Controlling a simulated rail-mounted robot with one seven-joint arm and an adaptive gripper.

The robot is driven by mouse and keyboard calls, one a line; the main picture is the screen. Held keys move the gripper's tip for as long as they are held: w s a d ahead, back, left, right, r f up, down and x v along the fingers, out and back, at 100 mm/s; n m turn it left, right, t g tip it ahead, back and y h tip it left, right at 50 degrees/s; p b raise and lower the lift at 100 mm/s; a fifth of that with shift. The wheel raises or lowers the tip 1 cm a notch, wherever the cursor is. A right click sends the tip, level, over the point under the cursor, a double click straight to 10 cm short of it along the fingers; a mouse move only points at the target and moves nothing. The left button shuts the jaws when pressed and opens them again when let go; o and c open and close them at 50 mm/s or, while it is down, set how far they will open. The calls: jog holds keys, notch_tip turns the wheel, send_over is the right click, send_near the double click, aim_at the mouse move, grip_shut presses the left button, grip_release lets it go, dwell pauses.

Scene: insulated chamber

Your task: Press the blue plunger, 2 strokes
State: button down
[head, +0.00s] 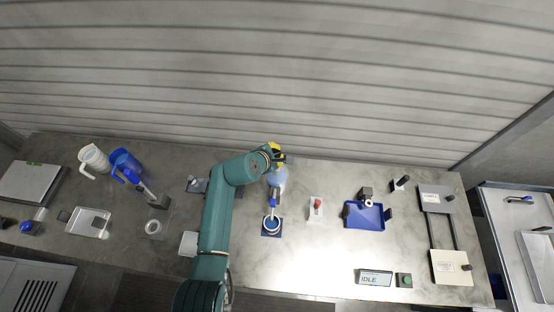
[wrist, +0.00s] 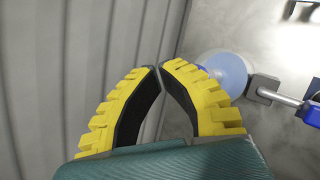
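A translucent pale-blue rounded vessel (head: 279,176) stands near the back wall, with a darker blue part (head: 272,202) in front of it. I cannot tell for sure which blue part is the plunger. The vessel also shows in the wrist view (wrist: 226,72), with a small blue piece beside my finger and a grey clamp and rod to its right. My gripper (head: 277,152) is just behind and above the vessel in the head view. In the wrist view its yellow fingers (wrist: 160,67) come together at the tips with nothing seen between them. Contact with the vessel cannot be told.
A blue square pad with a white ring (head: 271,227) lies in front of the vessel. A red-buttoned white block (head: 316,208) and blue tray (head: 364,215) stand right. A blue jug (head: 125,164) and white jug (head: 94,157) stand left. The ribbed wall is close behind.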

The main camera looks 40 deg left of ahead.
jog(key=shift+r+p, duration=2.45)
jog(key=shift+r, duration=0.15)
jog(key=shift+f, duration=0.1)
